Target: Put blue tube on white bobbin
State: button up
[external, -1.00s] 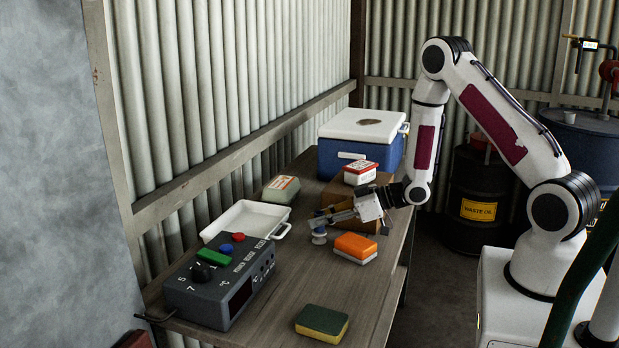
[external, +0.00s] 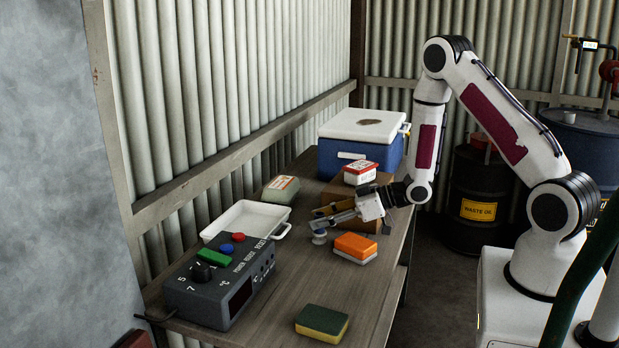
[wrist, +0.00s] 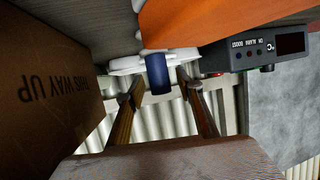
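The blue tube (external: 319,232) stands upright on the white bobbin (external: 319,241) on the table, left of the orange-and-white sponge. The wrist view is upside down; there the dark blue tube (wrist: 157,74) shows between and beyond my finger tips, with white at its base. My gripper (external: 313,217) is open and empty, its two fingers spread just above and around the tube's level. A gap shows between the tube and each finger in the wrist view. The bobbin's lower part is small and hard to make out.
The orange sponge (external: 355,246) lies close to the right. A cardboard box (external: 345,205) and blue cooler (external: 350,160) stand behind. A white tray (external: 285,233) and grey control box (external: 205,300) are left. A green sponge (external: 321,321) lies in front; bare table separates them.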

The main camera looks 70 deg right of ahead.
jog(key=v, duration=1.1)
jog(key=shift+s, duration=0.35)
jog(key=shift+w+d+r, duration=0.1)
jog(key=s+a+r+m+g+h, duration=0.1)
jog(key=s+r+g+h, duration=0.15)
jog(key=r, duration=0.55)
jog(key=s+a+r+g+h, duration=0.1)
jog(key=r+g+h, duration=0.1)
jog(key=r+h, duration=0.35)
jog(key=s+a+r+g+y, duration=0.1)
jog(key=s+a+r+y, duration=0.1)
jog(key=s+a, duration=0.6)
jog(key=s+a+r+m+g+y, duration=0.1)
jog(key=s+a+r+g+y, duration=0.1)
jog(key=s+a+r, duration=0.3)
jog(key=s+a+y, duration=0.1)
jog(key=s+a, duration=0.2)
jog(key=s, duration=0.2)
jog(key=shift+a+r+m, duration=0.3)
